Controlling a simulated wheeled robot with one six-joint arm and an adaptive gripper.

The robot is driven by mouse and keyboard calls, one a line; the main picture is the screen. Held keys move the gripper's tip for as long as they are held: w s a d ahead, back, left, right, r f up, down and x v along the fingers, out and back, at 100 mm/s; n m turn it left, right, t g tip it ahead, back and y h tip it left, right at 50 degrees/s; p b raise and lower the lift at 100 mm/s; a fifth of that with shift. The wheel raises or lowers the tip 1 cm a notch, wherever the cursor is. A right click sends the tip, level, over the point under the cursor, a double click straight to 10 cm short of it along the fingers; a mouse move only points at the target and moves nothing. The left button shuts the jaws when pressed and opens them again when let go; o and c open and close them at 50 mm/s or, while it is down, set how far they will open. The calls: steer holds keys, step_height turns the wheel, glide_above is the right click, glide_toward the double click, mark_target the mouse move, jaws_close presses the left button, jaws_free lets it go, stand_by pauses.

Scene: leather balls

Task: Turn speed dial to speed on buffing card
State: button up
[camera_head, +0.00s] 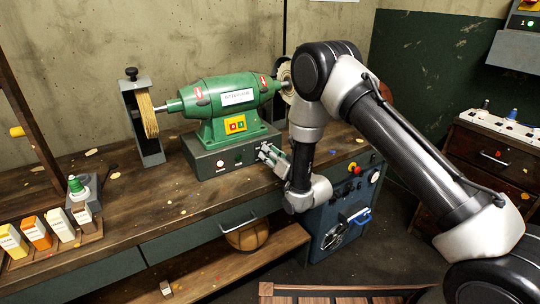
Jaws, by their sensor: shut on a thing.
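A green buffing machine (215,100) stands on the workbench against the wall. A white card (237,97) is on its motor housing; its print is too small to read. My gripper (264,154) is at the right end of the front of the machine's grey base (205,161). It is shut on the speed dial there. The fingers hide the dial, so its pointer and setting cannot be read.
The base front also has small round controls (220,163). A yellow plate with red and green buttons (235,125) is above. Buffing wheels (147,115) are at both ends. Small boxes (37,232) and a green-capped bottle (77,187) stand at the left. A blue-handled cabinet (345,215) is below right.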

steer(key=o, duration=1)
steer(key=shift+o, duration=0.2)
steer(key=v, duration=1.2)
